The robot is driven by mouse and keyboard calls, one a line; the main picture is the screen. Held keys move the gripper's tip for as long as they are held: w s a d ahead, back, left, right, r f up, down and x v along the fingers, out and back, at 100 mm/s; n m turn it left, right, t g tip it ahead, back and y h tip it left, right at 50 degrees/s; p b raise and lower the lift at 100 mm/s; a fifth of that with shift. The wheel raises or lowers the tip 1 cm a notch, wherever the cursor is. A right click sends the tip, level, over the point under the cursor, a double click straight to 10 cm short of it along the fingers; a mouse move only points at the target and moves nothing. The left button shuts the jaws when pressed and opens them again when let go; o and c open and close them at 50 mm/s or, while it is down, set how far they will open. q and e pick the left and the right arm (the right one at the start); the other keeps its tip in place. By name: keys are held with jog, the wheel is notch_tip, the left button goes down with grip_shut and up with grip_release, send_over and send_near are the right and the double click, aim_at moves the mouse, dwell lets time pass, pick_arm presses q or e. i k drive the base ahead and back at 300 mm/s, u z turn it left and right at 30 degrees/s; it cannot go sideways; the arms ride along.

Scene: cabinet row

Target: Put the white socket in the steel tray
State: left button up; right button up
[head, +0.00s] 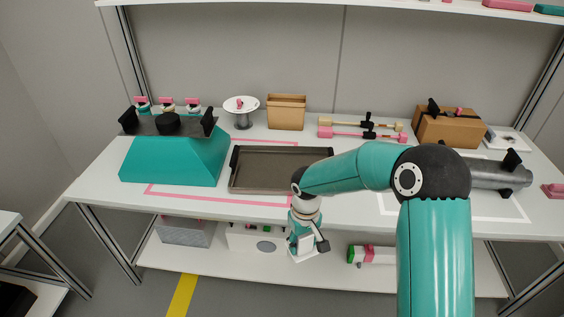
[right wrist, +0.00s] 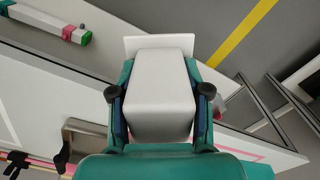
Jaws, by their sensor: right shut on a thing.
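My right gripper (head: 306,240) is shut on the white socket (head: 303,257) and holds it in front of the table's front edge. In the right wrist view the white socket (right wrist: 160,92), a blocky piece with a wider flat plate at its far end, sits between the two fingers of my right gripper (right wrist: 160,98). The steel tray (head: 270,171) lies empty on the table, behind and left of the gripper; my arm overlaps its right end in the head view. A corner of the tray (right wrist: 82,137) shows at lower left in the right wrist view. My left gripper is not in view.
A teal hood-shaped piece (head: 172,160) stands left of the tray. Behind are a white round stand (head: 241,104), a tan bin (head: 286,112) and pink and tan bars (head: 355,134). A cardboard box (head: 450,129) and grey cylinder (head: 497,174) stand right. A lower shelf (head: 215,262) holds items.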

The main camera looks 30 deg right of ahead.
aim_at(283, 171)
jog(key=u, duration=0.05)
jog(key=k, duration=0.3)
jog(key=z, duration=0.4)
jog(key=i, duration=1.45)
jog(key=u, duration=0.3)
